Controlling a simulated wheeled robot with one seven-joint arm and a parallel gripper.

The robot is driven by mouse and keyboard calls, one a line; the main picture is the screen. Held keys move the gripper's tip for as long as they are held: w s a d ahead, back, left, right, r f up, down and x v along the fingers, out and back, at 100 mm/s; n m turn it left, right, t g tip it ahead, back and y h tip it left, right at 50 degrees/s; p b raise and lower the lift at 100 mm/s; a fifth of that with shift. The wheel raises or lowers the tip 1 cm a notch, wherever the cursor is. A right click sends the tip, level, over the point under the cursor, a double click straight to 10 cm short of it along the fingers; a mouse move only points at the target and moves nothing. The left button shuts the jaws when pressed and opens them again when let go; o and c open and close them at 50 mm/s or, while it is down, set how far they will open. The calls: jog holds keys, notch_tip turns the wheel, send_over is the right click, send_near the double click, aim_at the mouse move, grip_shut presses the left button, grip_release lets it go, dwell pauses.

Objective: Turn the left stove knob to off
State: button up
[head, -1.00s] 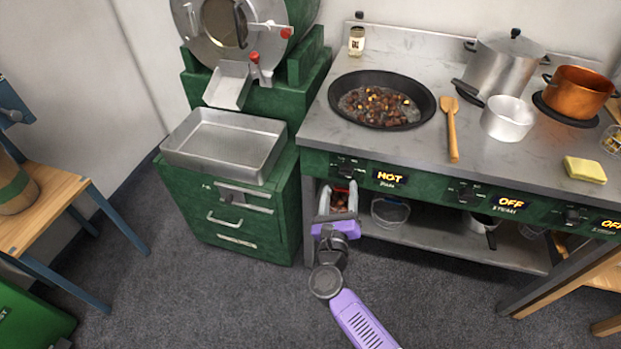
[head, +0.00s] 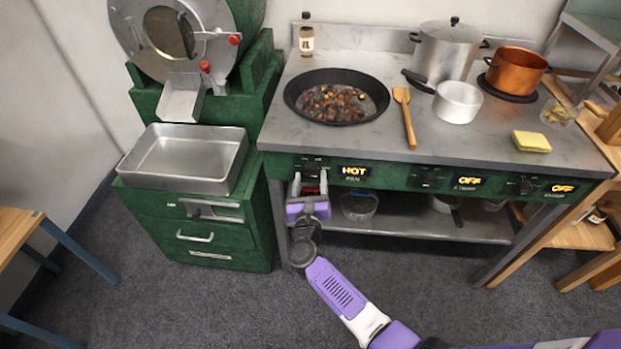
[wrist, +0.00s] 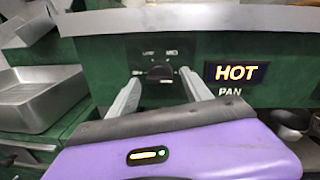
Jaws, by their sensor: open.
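The left stove knob (wrist: 159,73) is a small black dial on the green front panel. It lies between the two fingertips of my gripper (wrist: 162,82) in the wrist view, and the fingers look apart from it. The lit display beside it reads HOT (wrist: 236,73), with PAN below. In the head view, my open gripper (head: 309,180) is just in front of the panel at the left knob (head: 311,167), which it partly covers. The pan of chestnuts (head: 337,96) sits on the stove top above.
Two further knobs (head: 430,179) (head: 525,187) to the right have displays reading OFF. A lower shelf (head: 420,225) holds a clear container (head: 359,205). A green cabinet with a metal tray (head: 186,156) stands close on the left. The floor in front is clear.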

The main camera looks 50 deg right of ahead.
jog(key=shift+w+d, duration=0.15)
jog(key=shift+d, duration=0.05)
grip_shut()
